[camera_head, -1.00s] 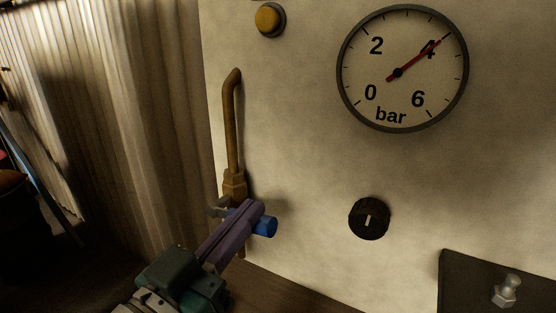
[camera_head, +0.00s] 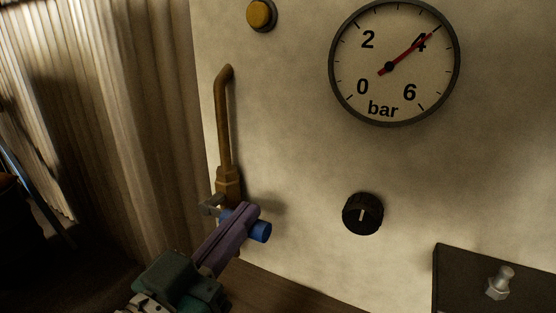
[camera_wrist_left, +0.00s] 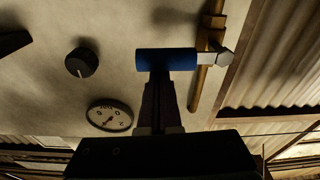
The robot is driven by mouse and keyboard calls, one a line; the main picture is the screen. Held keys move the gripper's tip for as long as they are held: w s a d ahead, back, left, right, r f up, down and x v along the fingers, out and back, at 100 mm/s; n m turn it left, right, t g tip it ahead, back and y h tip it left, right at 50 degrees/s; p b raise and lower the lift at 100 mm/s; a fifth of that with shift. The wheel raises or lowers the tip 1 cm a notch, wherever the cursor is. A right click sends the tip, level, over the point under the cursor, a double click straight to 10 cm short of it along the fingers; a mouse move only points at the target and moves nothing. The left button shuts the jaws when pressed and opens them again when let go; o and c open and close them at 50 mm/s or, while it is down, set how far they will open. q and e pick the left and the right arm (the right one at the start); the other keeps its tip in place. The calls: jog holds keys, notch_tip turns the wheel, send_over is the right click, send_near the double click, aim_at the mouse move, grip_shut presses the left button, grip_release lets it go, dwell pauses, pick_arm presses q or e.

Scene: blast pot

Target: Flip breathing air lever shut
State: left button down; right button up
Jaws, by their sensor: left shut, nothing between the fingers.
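The breathing air lever has a blue grip (camera_head: 261,232) and sits at the foot of a brass pipe (camera_head: 224,125) on the pale wall. The grip sticks out to the right of the pipe and slopes slightly down. My left gripper (camera_head: 246,211) is shut with nothing between its purple fingers. Its fingertips lie against the blue grip and hide its middle in the head view. In the left wrist view the fingertips (camera_wrist_left: 158,76) meet the side of the blue grip (camera_wrist_left: 168,61). The metal end of the lever joins the brass pipe (camera_wrist_left: 206,60). My right gripper is out of view.
A gauge (camera_head: 365,85) reads near 4 bar. A black knob (camera_head: 362,214) and a yellow button (camera_head: 261,15) are on the same wall. A dark box with a metal bolt (camera_head: 500,283) is at lower right. Corrugated sheeting (camera_head: 130,100) stands left of the pipe.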

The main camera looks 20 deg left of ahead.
pick_arm(q)
jog(key=r+p, duration=0.2)
jog(key=w+r+p, duration=0.1)
jog(key=r, duration=0.1)
jog(key=shift+r+p, duration=0.3)
jog(key=shift+p, duration=0.1)
jog(key=s+f+b, duration=0.2)
jog(key=s, duration=0.8)
jog(key=shift+a, duration=0.35)
jog(key=shift+f, duration=0.1)
